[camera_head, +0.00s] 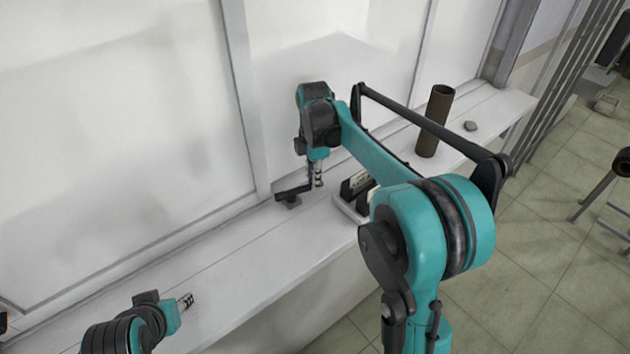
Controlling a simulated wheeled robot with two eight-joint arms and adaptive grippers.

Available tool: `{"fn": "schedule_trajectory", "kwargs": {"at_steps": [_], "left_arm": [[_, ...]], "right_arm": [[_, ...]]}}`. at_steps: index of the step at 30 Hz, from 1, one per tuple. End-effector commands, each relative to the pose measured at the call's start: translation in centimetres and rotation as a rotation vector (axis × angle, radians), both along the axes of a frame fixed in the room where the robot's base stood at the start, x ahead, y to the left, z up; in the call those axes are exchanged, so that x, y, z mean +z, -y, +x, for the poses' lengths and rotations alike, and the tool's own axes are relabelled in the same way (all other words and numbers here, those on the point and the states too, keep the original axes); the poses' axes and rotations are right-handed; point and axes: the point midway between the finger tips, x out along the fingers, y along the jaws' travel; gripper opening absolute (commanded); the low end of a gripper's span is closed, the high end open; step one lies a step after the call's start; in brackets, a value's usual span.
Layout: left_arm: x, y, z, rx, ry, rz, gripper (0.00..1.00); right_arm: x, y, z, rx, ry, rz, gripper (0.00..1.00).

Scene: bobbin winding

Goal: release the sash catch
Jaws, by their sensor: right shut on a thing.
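The sash catch (290,196) is a small dark piece on the white sill at the foot of the window frame. Its arm reaches right to my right gripper (315,180). My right gripper points down and is shut on the end of that arm; the fingers partly hide the contact. My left gripper (186,301) is low at the left, over the sill's front part and well apart from the catch. It is too small to tell whether its fingers are open or shut.
A white tray (347,209) with dark items stands right of the catch, partly behind my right arm. A brown cylinder (435,120) stands upright farther along the sill (240,255), with a grey lump (470,126) beside it. The sill left of the catch is clear.

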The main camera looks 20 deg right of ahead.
Motion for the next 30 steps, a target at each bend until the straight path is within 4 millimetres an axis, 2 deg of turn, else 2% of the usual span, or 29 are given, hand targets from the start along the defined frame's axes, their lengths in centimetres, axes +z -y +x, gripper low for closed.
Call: {"fn": "schedule_trajectory", "kwargs": {"at_steps": [13,14,16,26,30], "left_arm": [[0.0,0.0,0.0,0.0,0.0,0.0,0.4],[0.0,0.0,0.0,0.0,0.0,0.0,0.4],[0.0,0.0,0.0,0.0,0.0,0.0,0.4],[0.0,0.0,0.0,0.0,0.0,0.0,0.4],[0.0,0.0,0.0,0.0,0.0,0.0,0.4]], "right_arm": [[0.0,-0.1,0.1,0.014,0.0,0.001,0.0],[0.0,-0.1,0.1,0.014,0.0,0.001,0.17],[0.0,-0.1,0.1,0.014,0.0,0.001,0.36],[0.1,0.0,0.1,0.012,0.0,0.0,0.36],[1.6,0.0,0.1,0.012,0.0,0.0,0.36]]}}
